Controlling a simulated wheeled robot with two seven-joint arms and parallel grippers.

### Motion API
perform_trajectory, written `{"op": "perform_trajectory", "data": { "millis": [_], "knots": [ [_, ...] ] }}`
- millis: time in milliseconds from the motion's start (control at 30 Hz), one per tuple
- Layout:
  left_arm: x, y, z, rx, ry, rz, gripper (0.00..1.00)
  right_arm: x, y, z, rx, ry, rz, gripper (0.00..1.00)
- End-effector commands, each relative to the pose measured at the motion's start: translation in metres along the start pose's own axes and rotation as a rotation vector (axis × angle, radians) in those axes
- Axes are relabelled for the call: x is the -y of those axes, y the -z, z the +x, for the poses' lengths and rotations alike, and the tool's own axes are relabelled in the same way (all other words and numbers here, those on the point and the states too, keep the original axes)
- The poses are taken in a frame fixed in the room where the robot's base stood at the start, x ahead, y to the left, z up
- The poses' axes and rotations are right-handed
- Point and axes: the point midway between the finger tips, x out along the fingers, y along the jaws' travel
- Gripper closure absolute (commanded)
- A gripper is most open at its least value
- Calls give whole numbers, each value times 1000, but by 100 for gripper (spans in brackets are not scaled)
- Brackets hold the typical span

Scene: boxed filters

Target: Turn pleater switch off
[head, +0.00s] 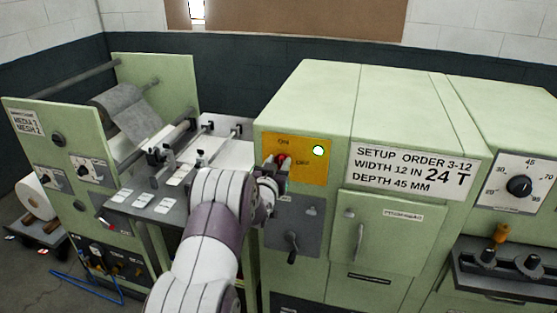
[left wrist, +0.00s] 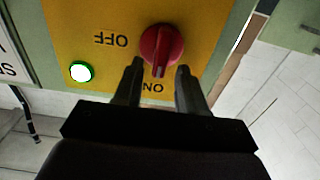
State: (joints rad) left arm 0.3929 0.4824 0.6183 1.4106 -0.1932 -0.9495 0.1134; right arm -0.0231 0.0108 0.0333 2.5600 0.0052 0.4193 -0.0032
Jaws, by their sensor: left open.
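The pleater switch is a red rotary knob (head: 283,158) on a yellow panel (head: 320,174) with ON and OFF lettering, on the pale green cabinet. In the left wrist view, which shows the lettering upside down, the red knob (left wrist: 160,48) has its pointer end toward ON. A round lamp (head: 318,151) beside it glows white-green; it also shows in the left wrist view (left wrist: 81,72). My left gripper (left wrist: 158,75) is open, with one finger on each side of the knob's pointer end. Whether the fingers touch it cannot be told. My right gripper is out of view.
Below the yellow panel is a grey plate with a black lever (head: 292,248). To the right are a cabinet door (head: 385,236) and a setup sign (head: 412,172). A worktable (head: 150,207) and a media roll (head: 130,108) stand at the left.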

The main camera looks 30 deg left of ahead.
Motion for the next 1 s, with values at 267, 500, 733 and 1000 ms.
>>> {"op": "perform_trajectory", "data": {
  "millis": [267,500,733,1000],
  "knots": [
    [0,0,3,-1,0,0,60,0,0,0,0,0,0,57],
    [0,0,3,0,-1,0,100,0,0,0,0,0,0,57],
    [-1,-2,2,1,0,14,100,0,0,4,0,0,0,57],
    [-3,-8,2,2,0,137,100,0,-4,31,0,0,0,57]
  ]
}}
